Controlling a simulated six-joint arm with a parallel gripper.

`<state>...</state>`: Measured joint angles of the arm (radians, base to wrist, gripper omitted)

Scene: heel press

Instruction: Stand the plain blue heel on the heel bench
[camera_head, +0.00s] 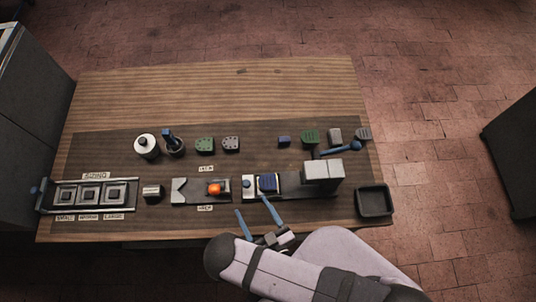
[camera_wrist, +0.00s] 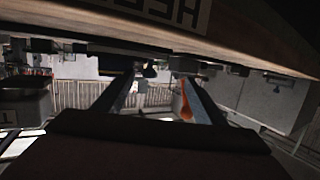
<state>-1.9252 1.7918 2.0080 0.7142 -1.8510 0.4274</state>
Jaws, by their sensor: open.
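A small dark blue block (camera_head: 284,140) lies on the dark mat in the back row, left of a green dotted heel; it looks plain. A second blue block (camera_head: 267,182) sits on the grey press fixture at the centre right; its surface detail is too small to tell. I cannot tell for sure which fixture is the heel bench; a low grey fixture (camera_head: 187,192) with an orange piece (camera_head: 214,188) has small label plates behind and in front. My gripper (camera_head: 257,217) is open and empty at the table's front edge, its fingers in front of the press fixture. The wrist view shows its two fingers (camera_wrist: 158,85) apart.
Green (camera_head: 310,136) and grey dotted heels stand in the back row, with a white round pot (camera_head: 146,145) to the left. The sizing rack (camera_head: 91,195) is at the far left. A black tray (camera_head: 374,201) is at the right. The table's back strip is mostly clear.

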